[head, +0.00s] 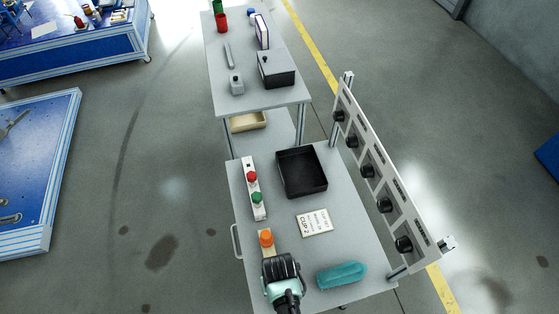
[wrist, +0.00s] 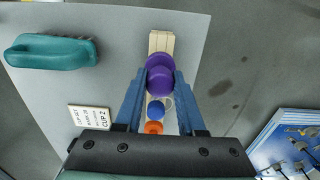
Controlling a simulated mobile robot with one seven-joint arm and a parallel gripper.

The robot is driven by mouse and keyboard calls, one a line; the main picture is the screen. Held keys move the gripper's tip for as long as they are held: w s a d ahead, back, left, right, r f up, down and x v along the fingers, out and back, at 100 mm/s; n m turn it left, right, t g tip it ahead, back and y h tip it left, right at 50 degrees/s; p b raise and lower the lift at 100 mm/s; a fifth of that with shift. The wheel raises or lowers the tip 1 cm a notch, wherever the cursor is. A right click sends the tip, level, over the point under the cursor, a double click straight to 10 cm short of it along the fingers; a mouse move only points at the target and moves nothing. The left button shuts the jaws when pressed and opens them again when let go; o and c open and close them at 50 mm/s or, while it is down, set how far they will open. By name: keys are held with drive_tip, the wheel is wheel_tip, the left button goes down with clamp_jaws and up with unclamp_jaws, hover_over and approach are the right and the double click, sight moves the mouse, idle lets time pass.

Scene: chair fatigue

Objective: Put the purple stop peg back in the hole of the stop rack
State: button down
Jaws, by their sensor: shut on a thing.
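The purple stop peg (wrist: 160,80) is between the two blue fingers of my gripper (wrist: 161,76) in the wrist view. The fingers are shut on it. It is over the pale wooden stop rack (wrist: 161,40), in line with a blue peg (wrist: 155,110) and an orange peg (wrist: 153,127). Whether its lower end is in a hole or above one is hidden. In the head view my gripper (head: 281,266) is at the near end of the table and hides the purple and blue pegs. The orange peg (head: 266,238) shows just beyond it.
A teal handled object (head: 341,275) lies right of my gripper. A printed card (head: 314,222), a black tray (head: 301,171) and a red-and-green button box (head: 254,188) are farther back. A panel with black knobs (head: 385,180) stands along the right edge.

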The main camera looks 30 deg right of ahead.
drive_tip(key=shift+f+b, duration=0.85)
drive_tip(key=shift+f, duration=0.3)
drive_tip(key=shift+c, duration=2.2)
unclamp_jaws()
drive_tip(key=shift+r, duration=0.15)
wheel_tip(320, 180, up, 13)
